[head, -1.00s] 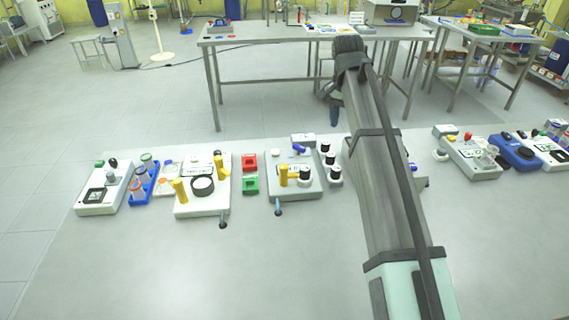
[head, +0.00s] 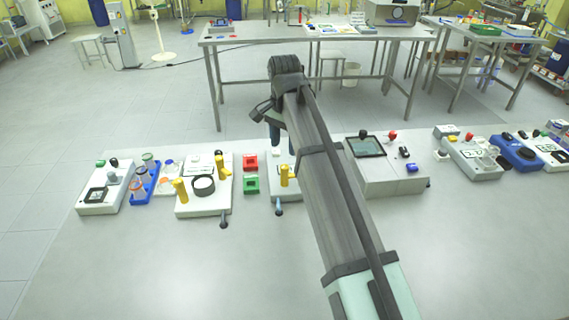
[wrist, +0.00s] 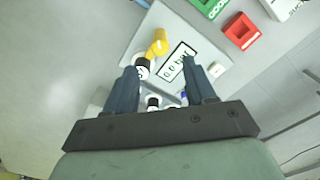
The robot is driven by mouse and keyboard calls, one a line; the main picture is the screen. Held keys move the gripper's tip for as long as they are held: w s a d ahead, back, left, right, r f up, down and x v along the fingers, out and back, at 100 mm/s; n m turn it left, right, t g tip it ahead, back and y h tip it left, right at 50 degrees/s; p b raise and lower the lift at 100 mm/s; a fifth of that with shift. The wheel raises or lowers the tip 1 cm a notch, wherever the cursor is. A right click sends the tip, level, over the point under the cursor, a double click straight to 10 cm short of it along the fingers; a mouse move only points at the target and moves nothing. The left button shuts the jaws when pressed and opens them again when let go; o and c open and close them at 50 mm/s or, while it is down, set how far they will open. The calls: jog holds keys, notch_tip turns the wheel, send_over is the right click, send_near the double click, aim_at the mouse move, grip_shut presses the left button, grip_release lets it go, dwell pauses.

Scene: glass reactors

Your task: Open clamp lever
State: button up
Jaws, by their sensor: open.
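My gripper (head: 275,135) is in the air above the middle white device (head: 278,193), its two dark fingers pointing down. In the wrist view the gripper (wrist: 162,78) is open and empty, with that device's top below and between the fingers. The device carries a yellow lever (head: 288,175), also seen in the wrist view (wrist: 157,46), beside a black-and-white knob (wrist: 142,68) and a display reading 0.0 bar (wrist: 178,62). A thin rod with a dark end (head: 279,209) sticks out at its front. I cannot tell which part is the clamp lever. My arm hides the device's right side.
A larger white device (head: 205,208) with yellow handles stands to the left. A red box (head: 250,162) and a green box (head: 251,184) stand between the devices. A screen console (head: 385,175) is right of my arm. The table's front is clear.

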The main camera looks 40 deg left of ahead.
aim_at(284, 166)
notch_tip(284, 166, down, 8)
jog(key=shift+r, duration=0.1)
dwell(0.4)
grip_shut()
dwell(0.4)
